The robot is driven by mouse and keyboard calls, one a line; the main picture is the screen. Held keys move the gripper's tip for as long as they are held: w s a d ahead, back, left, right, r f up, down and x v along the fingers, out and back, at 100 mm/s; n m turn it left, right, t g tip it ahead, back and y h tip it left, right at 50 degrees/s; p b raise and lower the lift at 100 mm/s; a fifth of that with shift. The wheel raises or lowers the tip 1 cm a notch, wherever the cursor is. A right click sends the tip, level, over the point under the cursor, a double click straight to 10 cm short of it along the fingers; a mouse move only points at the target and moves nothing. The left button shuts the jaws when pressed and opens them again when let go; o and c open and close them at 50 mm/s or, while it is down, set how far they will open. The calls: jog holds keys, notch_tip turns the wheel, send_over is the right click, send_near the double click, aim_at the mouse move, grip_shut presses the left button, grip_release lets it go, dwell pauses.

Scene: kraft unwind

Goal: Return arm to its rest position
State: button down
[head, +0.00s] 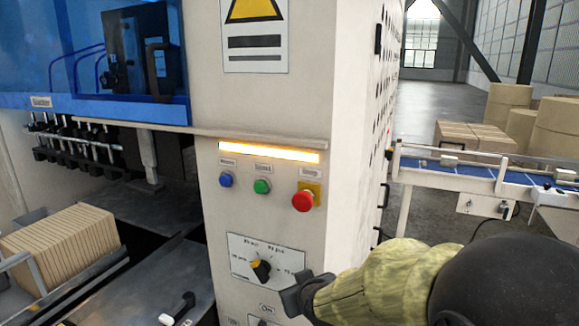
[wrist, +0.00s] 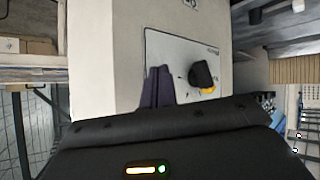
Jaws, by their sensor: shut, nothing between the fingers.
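My gripper (head: 296,295) is shut and empty in the head view, at the lower middle, with my arm in a yellow-green sleeve behind it. It is in front of the cream machine panel, just right of a rotary knob (head: 261,269) with an orange mark on a white dial plate (head: 240,246). In the wrist view my gripper's dark fingers (wrist: 158,86) are together, left of the black and orange knob (wrist: 202,75). A gap shows between fingers and knob in the wrist view. How far the fingertips are from the panel I cannot tell.
Above the dial are a blue button (head: 226,180), a green button (head: 262,186), a red mushroom button (head: 303,201) and a lit yellow strip (head: 269,152). A stack of cardboard (head: 62,246) lies at left. A blue conveyor (head: 480,176) and large brown rolls (head: 556,125) stand at right.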

jog(key=s+d+f+m+g+h, duration=0.1)
jog(key=s+d+f+m+g, duration=0.1)
jog(key=s+d+f+g, duration=0.2)
jog(key=s+d+f+m+g+h, duration=0.1)
jog(key=s+d+f+m+g, duration=0.1)
jog(key=s+d+f, duration=0.3)
jog(key=s+d+g, duration=0.1)
jog(key=s+d, duration=0.3)
jog(key=s, duration=0.3)
jog(key=shift+s+f+m+g+h, duration=0.3)
jog(key=shift+s+m+g, duration=0.05)
jog(key=shift+m+g, duration=0.05)
dwell(0.3)
